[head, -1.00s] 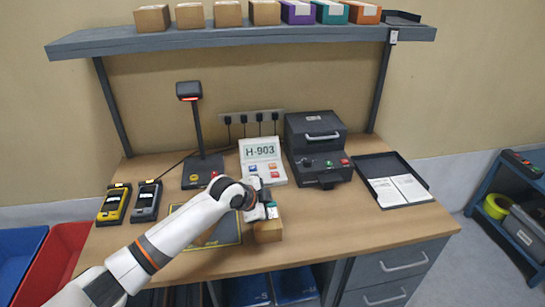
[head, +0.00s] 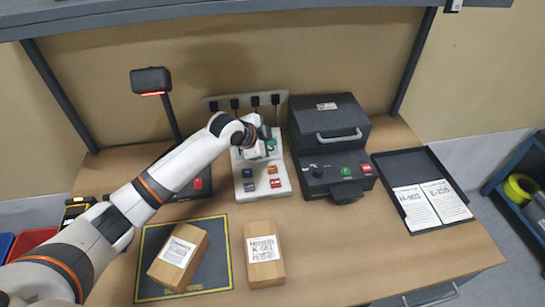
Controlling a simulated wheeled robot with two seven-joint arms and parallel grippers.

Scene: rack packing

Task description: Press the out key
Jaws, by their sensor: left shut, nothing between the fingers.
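A white key terminal (head: 262,189) stands at the back middle of the table. Its lower face has several coloured keys, among them an orange key (head: 272,169) and a red key (head: 275,183). Their labels are too small to read, so I cannot tell which is the out key. My left gripper (head: 260,154) is shut and empty, over the upper part of the terminal, above the coloured keys. It covers most of the display, and I cannot tell whether it touches the terminal. My right gripper is not in view.
A black machine (head: 328,130) with a green button stands right of the terminal. A scanner lamp (head: 151,81) stands left. Two labelled boxes lie in front, one (head: 180,257) on a dark mat (head: 150,238), the other (head: 264,255) beside it. A tray (head: 398,166) holds papers.

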